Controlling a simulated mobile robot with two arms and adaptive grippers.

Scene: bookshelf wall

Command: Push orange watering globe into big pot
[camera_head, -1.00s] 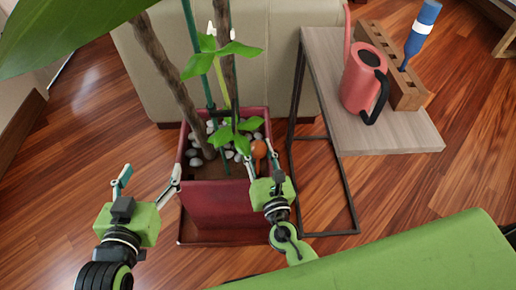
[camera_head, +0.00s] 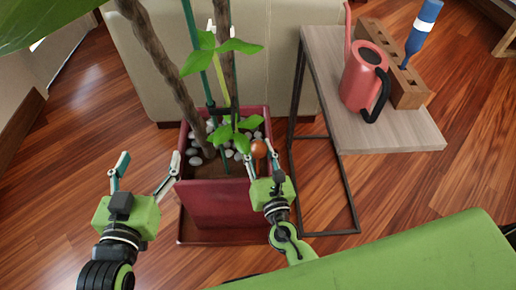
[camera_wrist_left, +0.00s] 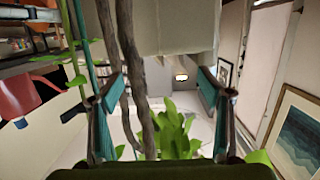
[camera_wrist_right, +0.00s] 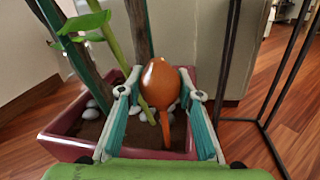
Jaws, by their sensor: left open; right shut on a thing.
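The big pot (camera_head: 208,205) is a square dark red planter on the floor, with soil, pale pebbles and a tall plant in it. The orange watering globe (camera_head: 259,148) is at the pot's right side, bulb up. My right gripper (camera_head: 263,165) is shut on the globe. In the right wrist view the orange globe (camera_wrist_right: 160,85) stands upright between the two fingers, its stem pointing down over the soil; whether the tip is in the soil is hidden. My left gripper (camera_head: 146,170) is open and empty, left of the pot.
A small side table (camera_head: 335,95) stands right of the pot, with a red watering can (camera_head: 361,75) and a wooden rack (camera_head: 400,80) holding a blue-and-white item (camera_head: 419,35). Plant stems and stakes (camera_head: 160,60) rise from the pot. A beige sofa (camera_head: 275,65) stands behind it.

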